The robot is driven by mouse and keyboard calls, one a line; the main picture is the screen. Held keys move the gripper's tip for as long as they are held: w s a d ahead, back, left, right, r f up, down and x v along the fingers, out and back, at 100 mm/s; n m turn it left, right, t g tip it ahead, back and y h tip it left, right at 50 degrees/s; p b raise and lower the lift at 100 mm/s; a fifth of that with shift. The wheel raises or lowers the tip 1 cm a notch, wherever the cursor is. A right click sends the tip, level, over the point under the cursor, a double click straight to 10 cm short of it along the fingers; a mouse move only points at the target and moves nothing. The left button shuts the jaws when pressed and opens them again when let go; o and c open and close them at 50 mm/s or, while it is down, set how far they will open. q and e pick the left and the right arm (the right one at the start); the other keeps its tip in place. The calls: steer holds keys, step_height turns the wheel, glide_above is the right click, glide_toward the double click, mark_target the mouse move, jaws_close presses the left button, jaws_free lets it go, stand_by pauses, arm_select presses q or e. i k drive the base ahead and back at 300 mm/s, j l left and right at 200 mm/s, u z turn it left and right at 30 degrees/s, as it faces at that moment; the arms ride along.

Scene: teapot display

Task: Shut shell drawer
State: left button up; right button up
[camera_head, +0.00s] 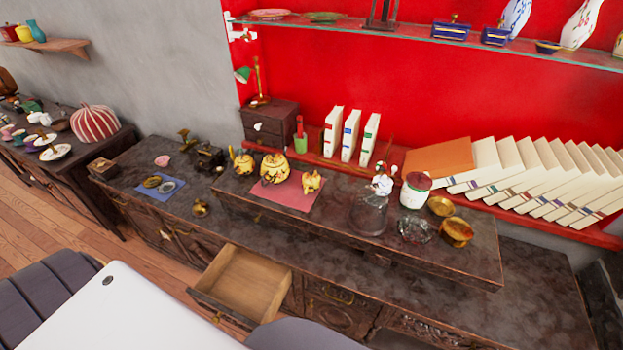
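A wooden drawer (246,282) stands pulled out of the front of the long dark carved cabinet (400,300). Its light wood inside shows and looks empty. I cannot tell from this view which drawer is the shell drawer. Neither of my grippers is in view.
A raised dark board on the cabinet holds gold teapots (275,168), a glass dome (369,212) and gold bowls (456,232). A white flat surface (130,310) and grey rounded shapes fill the lower left and bottom. Leaning books (540,180) line the ledge.

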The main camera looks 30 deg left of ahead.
mark_target(247, 290)
steer(key=j+u, duration=0.1)
steer(key=u, duration=2)
